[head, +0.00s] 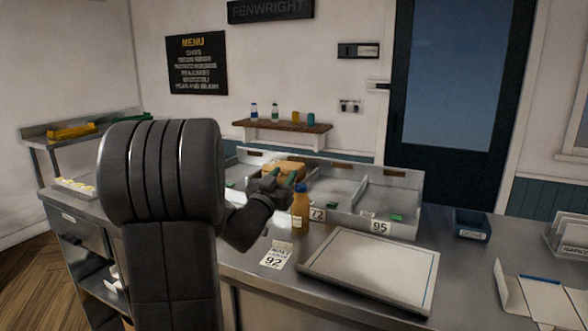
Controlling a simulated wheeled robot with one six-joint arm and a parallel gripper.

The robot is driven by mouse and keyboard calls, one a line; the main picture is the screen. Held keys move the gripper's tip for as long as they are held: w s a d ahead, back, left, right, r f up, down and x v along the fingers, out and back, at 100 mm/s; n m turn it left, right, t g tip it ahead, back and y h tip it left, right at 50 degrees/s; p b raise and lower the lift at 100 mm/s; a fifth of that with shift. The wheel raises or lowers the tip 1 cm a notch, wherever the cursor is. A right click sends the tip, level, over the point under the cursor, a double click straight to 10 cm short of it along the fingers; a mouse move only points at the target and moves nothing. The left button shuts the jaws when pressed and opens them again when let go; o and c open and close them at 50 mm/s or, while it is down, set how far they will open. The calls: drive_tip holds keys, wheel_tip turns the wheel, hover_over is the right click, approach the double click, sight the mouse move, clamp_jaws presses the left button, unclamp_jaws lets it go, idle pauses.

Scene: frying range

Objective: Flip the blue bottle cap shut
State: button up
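An amber-brown bottle (300,214) stands upright on the steel counter, in front of the divided metal tray. Its blue cap (301,187) is on top; it is too small to tell whether the lid is raised or closed. My gripper (282,177) is just left of the cap at about its height. I cannot tell whether a finger touches the cap. My dark arm hides the counter at left.
The divided metal tray (345,221) stands behind the bottle, with a tan item (284,166) at its left. A flat white-topped board (375,265) lies right of the bottle. A blue box (472,224) is farther right.

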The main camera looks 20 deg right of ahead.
sight(297, 189)
drive_tip(key=s+a+f+g+y+p, duration=0.2)
drive_tip(key=s+a+f+g+p, duration=0.15)
drive_tip(key=s+a+p, duration=0.55)
drive_tip(key=shift+t, duration=0.45)
drive_tip(key=p+x, duration=0.1)
drive_tip(key=x, duration=0.8)
drive_tip(key=s+d+f+p+x, duration=0.1)
drive_tip(key=x, duration=0.4)
drive_tip(key=shift+w+d+p, duration=0.1)
drive_tip(key=shift+p, duration=0.2)
drive_tip(key=shift+c, duration=0.5)
clamp_jaws()
